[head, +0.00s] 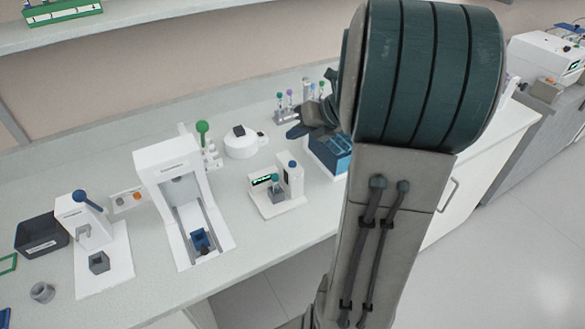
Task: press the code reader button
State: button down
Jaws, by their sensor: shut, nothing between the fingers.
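A small white device (280,205) with a lit green display stands near the bench's front edge, in the middle of the head view. It looks like the code reader, though no label is legible. A teal-capped tube (275,182) stands in its grey holder. A white post with a blue top (292,163) rises at its right; I cannot tell whether this is the button. My gripper (292,132) is dark, shut and empty. It shows behind and to the right of the device, partly hidden by my arm, apart from the device in the picture.
A tall white machine (168,165) and a lever device (85,225) stand left. Capped tubes (283,108) stand behind my gripper.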

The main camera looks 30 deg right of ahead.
jog(key=b, duration=0.4)
send_over(292, 164)
jog(key=d, duration=0.1)
jog(key=f, duration=0.4)
jog(key=shift+s+f, duration=0.1)
jog(key=shift+s, duration=0.2)
jog(key=shift+f+b, duration=0.35)
jog(key=shift+f, duration=0.6)
jog(key=shift+f, duration=0.15)
jog(key=shift+f, duration=0.3)
jog(key=shift+f, duration=0.45)
dwell(0.9)
jog(key=shift+r, duration=0.1)
jog(key=shift+r+p, duration=0.8)
jog(key=shift+p, duration=0.1)
